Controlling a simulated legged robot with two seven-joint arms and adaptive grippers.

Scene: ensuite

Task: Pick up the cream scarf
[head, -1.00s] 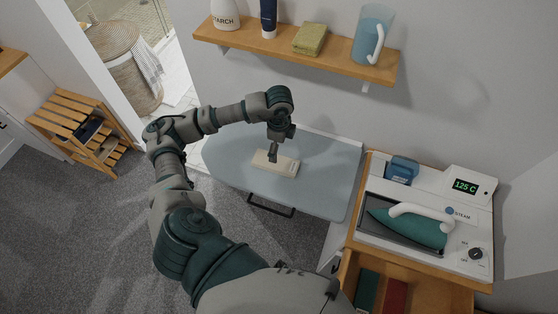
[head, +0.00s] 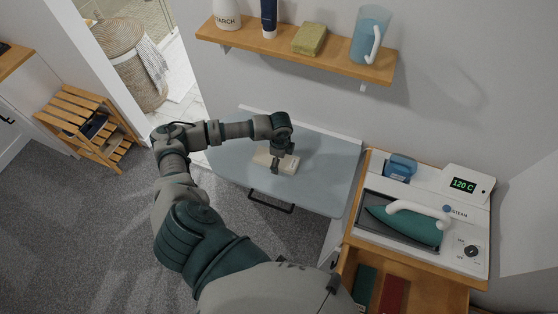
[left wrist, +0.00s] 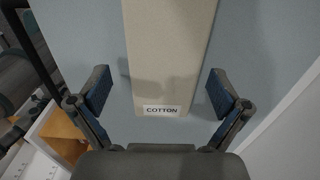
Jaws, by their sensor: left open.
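The cream scarf (head: 289,164) lies folded flat on the blue-grey ironing board (head: 230,173). In the left wrist view the scarf (left wrist: 168,60) runs up from the middle, with a white "COTTON" label at its near end. My left gripper (head: 278,172) is over the scarf in the head view and hides part of it. In the left wrist view the left gripper (left wrist: 160,92) is open, with one finger on each side of the scarf's labelled end and gaps between. I cannot tell how far above the board the fingertips are. My right gripper is not in view.
An open drawer below holds green and red items. A wall shelf (head: 290,50) hangs behind the board. A wooden rack (head: 90,130) stands left.

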